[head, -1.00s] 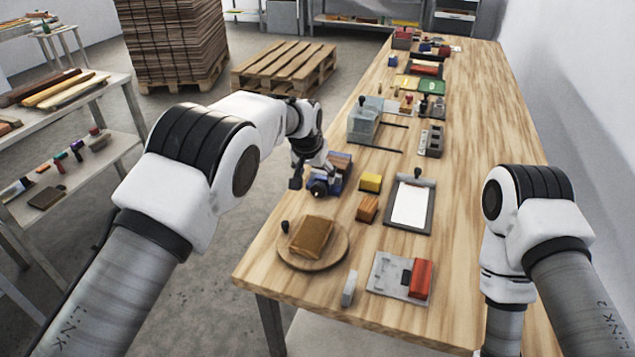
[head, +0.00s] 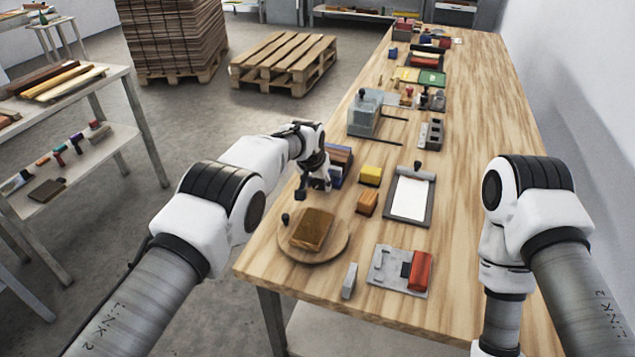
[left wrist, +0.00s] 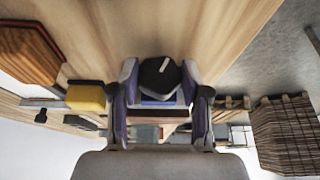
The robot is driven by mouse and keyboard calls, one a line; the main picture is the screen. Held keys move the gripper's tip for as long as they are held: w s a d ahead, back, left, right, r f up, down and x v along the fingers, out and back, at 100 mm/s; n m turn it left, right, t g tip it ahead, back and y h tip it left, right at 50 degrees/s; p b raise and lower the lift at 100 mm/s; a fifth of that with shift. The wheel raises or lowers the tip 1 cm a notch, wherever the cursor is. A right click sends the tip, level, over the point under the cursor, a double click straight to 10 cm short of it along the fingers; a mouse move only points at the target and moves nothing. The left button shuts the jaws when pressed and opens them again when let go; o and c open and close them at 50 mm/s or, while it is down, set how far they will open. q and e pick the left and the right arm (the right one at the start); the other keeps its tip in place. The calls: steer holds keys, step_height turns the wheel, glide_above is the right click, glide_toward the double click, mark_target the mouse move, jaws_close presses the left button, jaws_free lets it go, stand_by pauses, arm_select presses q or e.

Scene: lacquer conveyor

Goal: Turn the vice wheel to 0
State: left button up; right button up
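The blue vice (head: 341,155), with a brown block in its jaws, stands at the left edge of the bench. My left gripper (head: 316,189) is at its near end and hides the wheel in the head view. In the left wrist view, the dark wheel (left wrist: 158,80) with a white pointer mark lies between the two spread fingers of my left gripper (left wrist: 160,72). The pointer is tilted. The fingers are close on either side; firm contact cannot be made out. Scale numbers are not readable. My right gripper is out of view; only its arm shows at the right.
A yellow block (head: 370,175) and an orange-brown block (head: 367,203) sit right of the vice. A round board (head: 285,240) carries a brown slab nearby. A clipboard (head: 422,213) and a grey plate with a red block (head: 420,270) lie further right. The bench's right side is clear.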

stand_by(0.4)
arm_select(q)
steer(key=shift+a+f+g+h+b, duration=0.2)
steer(key=shift+g+h+b, duration=0.1)
steer(key=shift+h+b, duration=0.65)
steer(key=h+b, duration=0.2)
steer(key=b, duration=0.1)
steer(key=n+g+h+b, duration=0.1)
steer(key=shift+w+a+f+b, duration=0.15)
steer(key=shift+f+b, duration=0.1)
steer(key=shift+b, duration=0.15)
steer(key=shift+r+h+b, duration=0.25)
steer(key=shift+h+b, duration=0.5)
steer(key=shift+b, duration=0.25)
steer(key=o, duration=1.1)
steer(key=shift+o, duration=0.2)
steer(key=shift+r, duration=0.1)
steer(key=v, duration=1.2)
